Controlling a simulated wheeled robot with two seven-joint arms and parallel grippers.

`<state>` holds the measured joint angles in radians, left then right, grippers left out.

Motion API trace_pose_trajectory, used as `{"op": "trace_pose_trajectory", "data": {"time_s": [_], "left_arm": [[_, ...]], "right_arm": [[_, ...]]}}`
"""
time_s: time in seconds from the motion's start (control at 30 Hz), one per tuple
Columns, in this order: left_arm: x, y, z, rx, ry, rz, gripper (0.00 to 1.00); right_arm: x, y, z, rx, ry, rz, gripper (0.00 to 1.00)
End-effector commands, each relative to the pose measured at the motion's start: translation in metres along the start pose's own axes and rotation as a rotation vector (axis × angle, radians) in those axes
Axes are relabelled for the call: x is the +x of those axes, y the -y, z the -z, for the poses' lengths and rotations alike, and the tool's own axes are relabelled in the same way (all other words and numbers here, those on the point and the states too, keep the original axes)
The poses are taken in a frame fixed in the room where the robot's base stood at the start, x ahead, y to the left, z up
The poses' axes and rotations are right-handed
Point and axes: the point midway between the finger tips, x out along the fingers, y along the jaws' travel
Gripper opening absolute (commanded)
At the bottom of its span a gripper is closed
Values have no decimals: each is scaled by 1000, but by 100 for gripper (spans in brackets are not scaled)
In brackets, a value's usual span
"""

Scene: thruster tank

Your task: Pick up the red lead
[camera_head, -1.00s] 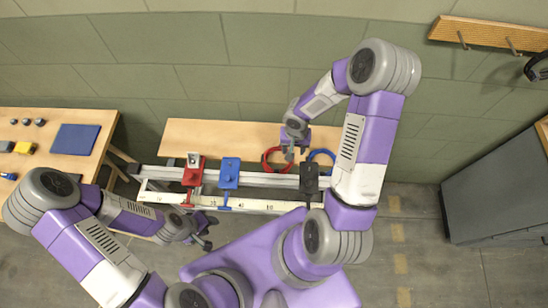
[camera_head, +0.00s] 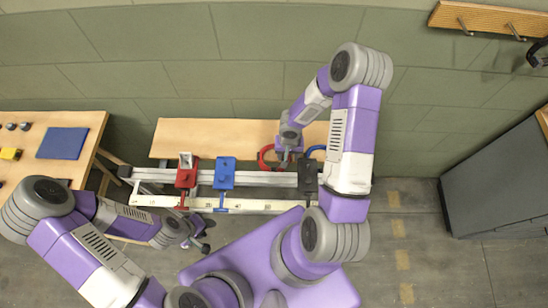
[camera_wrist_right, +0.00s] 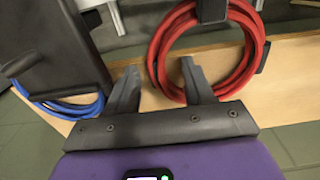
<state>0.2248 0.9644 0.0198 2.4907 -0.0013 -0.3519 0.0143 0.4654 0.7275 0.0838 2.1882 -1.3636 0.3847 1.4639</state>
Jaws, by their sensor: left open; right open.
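The red lead (camera_head: 262,158) is a coil at the back bench, behind the rail, partly hidden by my right gripper (camera_head: 284,162) in the head view. In the right wrist view the red lead (camera_wrist_right: 170,27) hangs as a thick looped coil held by black clips. My right gripper (camera_wrist_right: 158,74) is open there, its fingers pointing at the lower left of the coil. One finger overlaps the coil in the picture; I cannot tell whether they touch. My left gripper (camera_head: 206,235) is open and empty, in front of the rail at left.
A blue lead (camera_head: 317,149) lies right of the red one and shows at left in the wrist view (camera_wrist_right: 75,107). A rail (camera_head: 240,179) carries red (camera_head: 187,175), blue (camera_head: 224,174) and black (camera_head: 307,176) blocks. A grey cabinet (camera_head: 500,180) stands at right.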

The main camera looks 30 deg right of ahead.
Motion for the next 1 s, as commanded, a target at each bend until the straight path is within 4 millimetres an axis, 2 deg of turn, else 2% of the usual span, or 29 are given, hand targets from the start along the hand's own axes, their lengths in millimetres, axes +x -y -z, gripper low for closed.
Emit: {"op": "trace_pose_trajectory", "data": {"time_s": [0.07,0.4,0.8,0.87,1.0], "left_arm": [[0,0,0,0,0,0,43],[0,0,0,0,0,0,43],[0,0,0,0,0,0,43],[-2,-1,0,0,0,0,43],[-9,-3,0,0,0,0,43]], "right_arm": [[0,0,0,0,0,0,51],[-1,0,0,0,0,0,0],[-2,0,0,0,-1,0,0],[-6,0,1,0,-2,0,0],[-28,0,2,0,-6,2,0]]}}
